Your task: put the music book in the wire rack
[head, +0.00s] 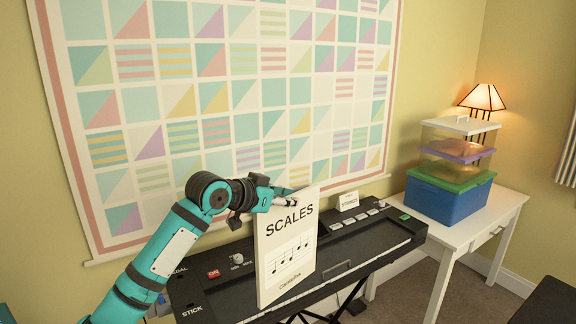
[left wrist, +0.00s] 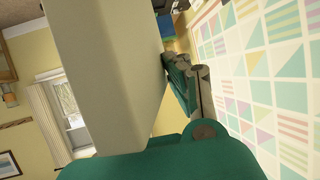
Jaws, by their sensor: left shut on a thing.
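The music book (head: 287,243), a white upright book marked SCALES with printed notes, is in front of the keyboard in the head view. My left gripper (head: 287,198) is shut on its top edge, with the arm coming in from the left. The book stands nearly upright, slightly tilted, its cover towards me. In the left wrist view the book (left wrist: 105,70) is a large pale slab beside the gripper fingers (left wrist: 182,82). I cannot make out the wire rack; the book hides part of the keyboard behind it. My right gripper is not in view.
A black keyboard (head: 372,232) on a stand runs behind the book, with a small STRINGS card (head: 348,201) on it. A white table (head: 505,200) at right holds stacked boxes (head: 447,198) and a lit lamp (head: 483,98). A quilt (head: 230,90) hangs behind.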

